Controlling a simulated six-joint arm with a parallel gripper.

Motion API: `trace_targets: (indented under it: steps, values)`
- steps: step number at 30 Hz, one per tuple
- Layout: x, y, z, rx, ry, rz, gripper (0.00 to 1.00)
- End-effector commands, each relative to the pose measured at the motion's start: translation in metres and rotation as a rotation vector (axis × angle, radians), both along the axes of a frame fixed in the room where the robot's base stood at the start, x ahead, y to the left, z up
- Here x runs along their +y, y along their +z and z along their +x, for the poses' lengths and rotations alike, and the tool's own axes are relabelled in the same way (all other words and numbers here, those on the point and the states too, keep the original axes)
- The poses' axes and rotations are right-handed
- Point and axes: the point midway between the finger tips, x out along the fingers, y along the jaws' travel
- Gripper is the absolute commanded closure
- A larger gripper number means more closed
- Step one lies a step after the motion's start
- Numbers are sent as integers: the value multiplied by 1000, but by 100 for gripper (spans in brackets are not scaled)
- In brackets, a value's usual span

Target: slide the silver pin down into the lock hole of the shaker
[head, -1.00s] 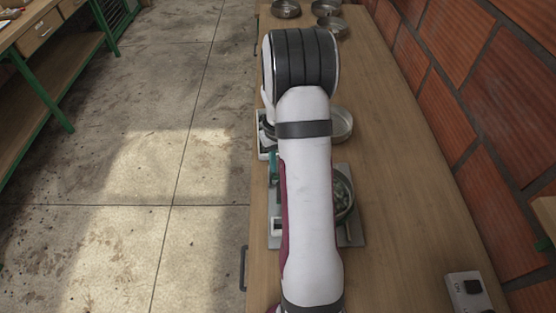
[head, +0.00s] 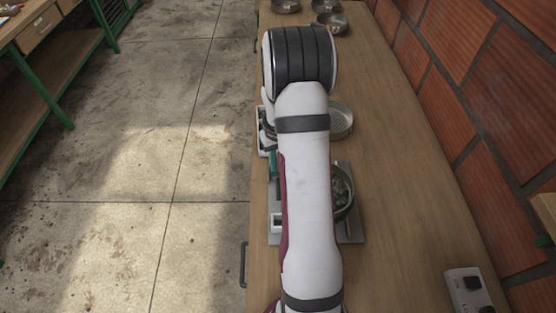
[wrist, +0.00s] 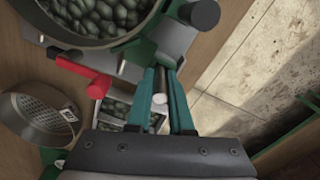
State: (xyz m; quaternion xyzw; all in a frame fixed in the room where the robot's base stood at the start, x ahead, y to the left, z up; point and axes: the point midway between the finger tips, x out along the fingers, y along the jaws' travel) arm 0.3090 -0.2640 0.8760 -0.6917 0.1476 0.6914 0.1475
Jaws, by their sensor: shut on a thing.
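The silver pin (wrist: 160,98) shows in the wrist view with a pale round end and a darker shaft. My gripper (wrist: 162,64) has teal fingers on both sides of the pin and is shut on it. The far end of the pin is hidden near the shaker, so I cannot tell whether it is in the lock hole. The shaker's round pan (wrist: 70,43), holding green-grey beans, is just beyond the fingertips. A red handle (wrist: 82,73) and a dark knob (wrist: 200,13) flank the fingers. In the head view my arm covers part of the shaker (head: 352,229).
A perforated sieve (wrist: 30,125) lies at the left in the wrist view, near a small tray of beans (wrist: 112,108). In the head view, round pans (head: 331,22) stand at the far end of the bench (head: 400,200). A socket box (head: 468,290) is at the near right.

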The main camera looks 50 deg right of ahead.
Motion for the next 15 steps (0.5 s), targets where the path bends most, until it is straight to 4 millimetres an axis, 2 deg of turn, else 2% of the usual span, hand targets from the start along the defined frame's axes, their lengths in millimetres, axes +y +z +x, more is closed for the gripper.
trace_targets:
  steps: [1, 6, 7, 15]
  values:
    - [0, 0, 0, 0, 0, 0, 79]
    - [0, 0, 0, 0, 0, 0, 48]
    - [0, 0, 0, 0, 0, 0, 46]
    - [0, 1, 0, 0, 0, 0, 46]
